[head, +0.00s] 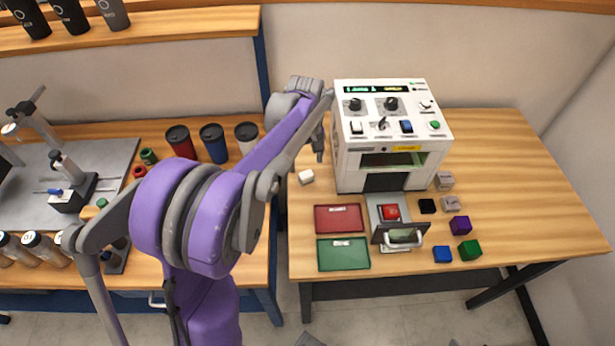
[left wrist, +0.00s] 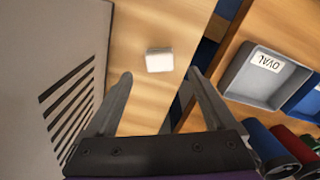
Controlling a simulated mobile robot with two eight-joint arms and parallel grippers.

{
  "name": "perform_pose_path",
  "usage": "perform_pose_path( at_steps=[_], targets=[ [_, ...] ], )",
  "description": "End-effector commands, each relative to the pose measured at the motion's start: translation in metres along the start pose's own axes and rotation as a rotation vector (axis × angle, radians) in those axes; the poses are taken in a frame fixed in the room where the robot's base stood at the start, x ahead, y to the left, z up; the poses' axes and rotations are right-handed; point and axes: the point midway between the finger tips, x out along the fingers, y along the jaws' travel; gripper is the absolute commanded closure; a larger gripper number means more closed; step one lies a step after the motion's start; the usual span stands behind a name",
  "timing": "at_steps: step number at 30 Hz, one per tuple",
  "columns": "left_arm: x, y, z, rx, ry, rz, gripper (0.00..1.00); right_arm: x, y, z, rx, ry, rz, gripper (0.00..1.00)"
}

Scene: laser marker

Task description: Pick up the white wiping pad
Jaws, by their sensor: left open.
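The white wiping pad (head: 306,176) is a small white block lying on the wooden table, to the left of the white laser machine (head: 388,140). It also shows in the left wrist view (left wrist: 159,60), centred between my finger lines and just beyond the tips. My left gripper (head: 319,150) points down close to the machine's left side, above and slightly right of the pad in the head view. In the left wrist view its two fingers (left wrist: 160,76) are spread wide with nothing between them. They do not appear to touch the pad. My right gripper is not in view.
The machine's vented side (left wrist: 70,70) is close to one finger. A red tray (head: 339,218) and green tray (head: 343,254) lie in front. A red block (head: 390,212) sits at the machine's front; several cubes lie right. Cups (head: 213,142) stand on the left bench.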

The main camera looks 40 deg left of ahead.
Motion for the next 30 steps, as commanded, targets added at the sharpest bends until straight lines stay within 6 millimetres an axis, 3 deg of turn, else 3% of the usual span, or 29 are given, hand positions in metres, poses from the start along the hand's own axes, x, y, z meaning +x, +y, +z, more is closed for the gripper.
perform_pose_path(
  at_steps=[11, 20, 30],
  targets=[
    [0.048, 0.000, 0.006, 0.000, 0.000, 0.000, 0.11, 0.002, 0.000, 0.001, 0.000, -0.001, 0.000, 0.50],
    [0.052, 0.000, 0.007, 0.001, 0.000, 0.000, 0.11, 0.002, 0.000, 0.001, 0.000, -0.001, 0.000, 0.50],
    [0.052, 0.000, 0.007, 0.001, 0.000, 0.000, 0.72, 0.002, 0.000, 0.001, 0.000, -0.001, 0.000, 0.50]
  ],
)
